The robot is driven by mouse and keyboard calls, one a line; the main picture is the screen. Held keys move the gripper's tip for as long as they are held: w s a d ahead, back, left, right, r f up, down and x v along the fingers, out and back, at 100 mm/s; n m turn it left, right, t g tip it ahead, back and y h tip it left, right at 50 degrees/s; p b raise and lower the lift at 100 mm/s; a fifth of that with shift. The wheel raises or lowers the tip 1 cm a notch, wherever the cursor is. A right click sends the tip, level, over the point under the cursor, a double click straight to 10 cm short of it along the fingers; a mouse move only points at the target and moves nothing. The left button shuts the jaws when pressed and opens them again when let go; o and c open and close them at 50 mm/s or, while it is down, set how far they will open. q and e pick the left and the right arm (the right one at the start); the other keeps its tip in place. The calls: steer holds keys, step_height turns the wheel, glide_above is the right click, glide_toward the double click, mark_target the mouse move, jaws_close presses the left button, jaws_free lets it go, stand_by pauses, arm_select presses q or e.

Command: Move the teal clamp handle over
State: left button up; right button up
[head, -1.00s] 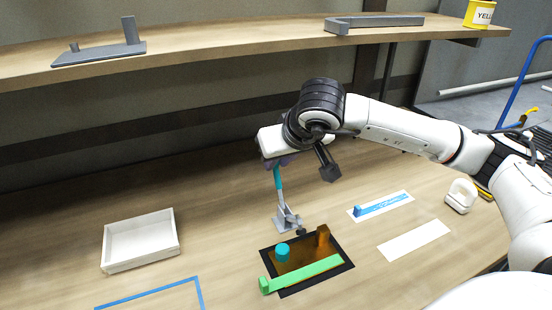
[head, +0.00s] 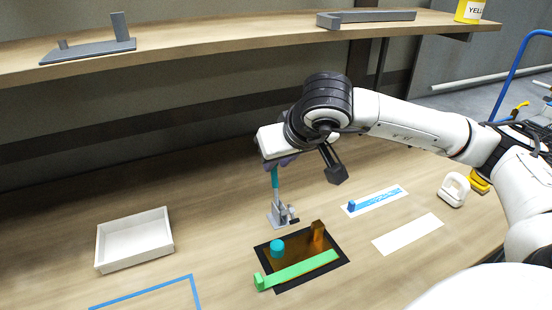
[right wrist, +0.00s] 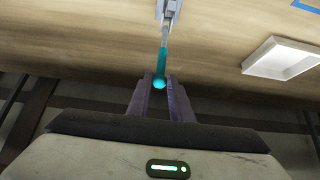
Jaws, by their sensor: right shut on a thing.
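The teal clamp handle (head: 275,178) stands nearly upright above its grey metal clamp base (head: 281,213), behind the black-bordered fixture. My right gripper (head: 275,163) is over the handle's top end, and its fingers are mostly hidden behind the hand in the head view. In the right wrist view, the teal handle (right wrist: 163,62) runs away from between the two fingers of my right gripper (right wrist: 160,84). The fingers are shut on its rounded end. My left gripper is in neither view.
The fixture (head: 341,262) holds a brown plate, a teal knob (head: 277,247) and a green bar (head: 300,270). A white tray (head: 134,265) stands left. A blue-marked strip (head: 377,201), a white strip (head: 408,233) and a white handled object (head: 453,190) lie right. A shelf (head: 200,49) spans the back.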

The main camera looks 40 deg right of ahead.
steer(key=shift+s, duration=0.1)
steer(key=shift+s+a+r, duration=0.1)
steer(key=shift+s+a, duration=0.05)
steer(key=shift+s, duration=0.45)
steer(key=shift+s+a, duration=0.15)
steer(key=shift+s, duration=0.4)
steer(key=o, duration=0.9)
steer(key=shift+c, duration=0.2)
